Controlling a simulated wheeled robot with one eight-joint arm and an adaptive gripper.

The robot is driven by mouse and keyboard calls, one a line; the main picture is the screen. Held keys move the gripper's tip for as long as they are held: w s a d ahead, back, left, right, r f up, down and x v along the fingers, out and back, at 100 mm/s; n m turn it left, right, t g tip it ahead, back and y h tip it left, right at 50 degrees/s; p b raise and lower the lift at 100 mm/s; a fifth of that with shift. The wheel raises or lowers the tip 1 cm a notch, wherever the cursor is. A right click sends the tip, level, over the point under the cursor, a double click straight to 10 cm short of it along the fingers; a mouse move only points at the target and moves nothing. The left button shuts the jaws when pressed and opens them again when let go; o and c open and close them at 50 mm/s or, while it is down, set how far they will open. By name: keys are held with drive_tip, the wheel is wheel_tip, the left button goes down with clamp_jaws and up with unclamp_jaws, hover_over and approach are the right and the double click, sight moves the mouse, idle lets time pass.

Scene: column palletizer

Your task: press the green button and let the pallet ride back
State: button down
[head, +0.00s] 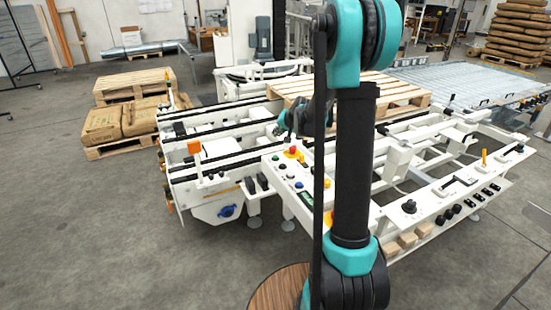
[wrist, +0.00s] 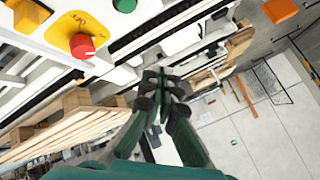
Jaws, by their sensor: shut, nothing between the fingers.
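The green button (wrist: 124,4) shows at the top edge of the wrist view, on a white panel. It is up and left of my fingertips in the picture, apart from them. My gripper (wrist: 162,82) is shut and empty. In the head view my gripper (head: 284,131) hangs over the far edge of the control panel (head: 283,184), partly hidden by my arm. A bare wooden pallet (head: 401,91) rests on the conveyor behind my arm. Pallet slats (wrist: 70,134) also show at the lower left of the wrist view.
A red emergency knob (wrist: 82,45) on a yellow plate lies near the green button. Other coloured buttons sit on the panel. A pallet with sacks (head: 103,124) stands at the left. The floor (head: 100,230) at the front left is clear.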

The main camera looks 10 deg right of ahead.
sight(277, 158)
drive_tip(key=shift+f, duration=4.4)
drive_tip(key=shift+f, duration=0.2)
drive_tip(key=shift+f, duration=0.2)
